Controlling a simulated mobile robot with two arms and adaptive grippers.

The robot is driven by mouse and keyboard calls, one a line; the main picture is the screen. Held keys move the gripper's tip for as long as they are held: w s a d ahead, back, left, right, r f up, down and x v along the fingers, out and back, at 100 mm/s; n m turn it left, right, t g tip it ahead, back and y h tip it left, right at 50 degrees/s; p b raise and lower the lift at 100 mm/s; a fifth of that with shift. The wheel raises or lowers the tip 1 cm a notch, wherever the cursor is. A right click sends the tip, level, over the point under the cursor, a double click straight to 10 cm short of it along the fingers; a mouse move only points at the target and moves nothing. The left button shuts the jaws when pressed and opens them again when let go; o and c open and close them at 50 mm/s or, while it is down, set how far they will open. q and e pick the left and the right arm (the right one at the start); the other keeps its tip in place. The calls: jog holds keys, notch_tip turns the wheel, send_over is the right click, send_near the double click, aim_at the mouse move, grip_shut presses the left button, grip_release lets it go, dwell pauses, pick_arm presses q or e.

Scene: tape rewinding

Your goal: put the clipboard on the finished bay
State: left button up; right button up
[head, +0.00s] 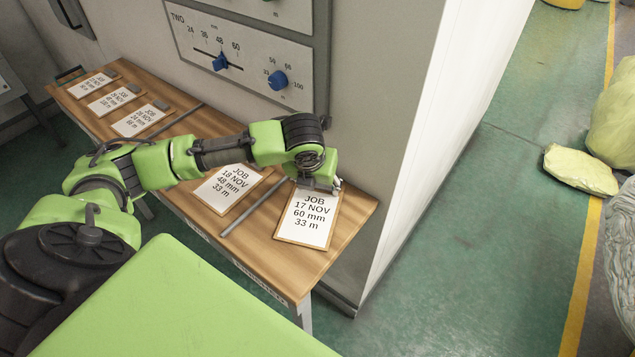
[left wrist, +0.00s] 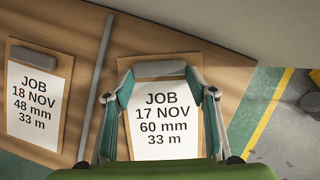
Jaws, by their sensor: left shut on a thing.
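The clipboard (head: 308,222) carries a sheet reading JOB 17 NOV 60 mm 33 m. It is over the right end section of the wooden bench (head: 345,222), right of a metal divider strip. My left gripper (head: 322,183) is shut on its clip end. In the left wrist view the fingers (left wrist: 161,72) are on both sides of the grey clip of the clipboard (left wrist: 165,155). It looks flat, on the bench or just above it; I cannot tell which. A label on the bench's front edge is too oblique to read. My right gripper is not in view.
A second clipboard (head: 226,189), reading 18 NOV 48 mm, lies left of the divider strip (head: 252,207). Several more clipboards lie at the bench's far left. A machine panel (head: 250,55) with blue knobs rises behind.

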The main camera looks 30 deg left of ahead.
aim_at(313, 207)
pick_arm(q)
jog(key=o, duration=1.2)
jog(key=shift+f, duration=0.1)
jog(key=v, duration=1.2)
jog(key=shift+w, duration=0.1)
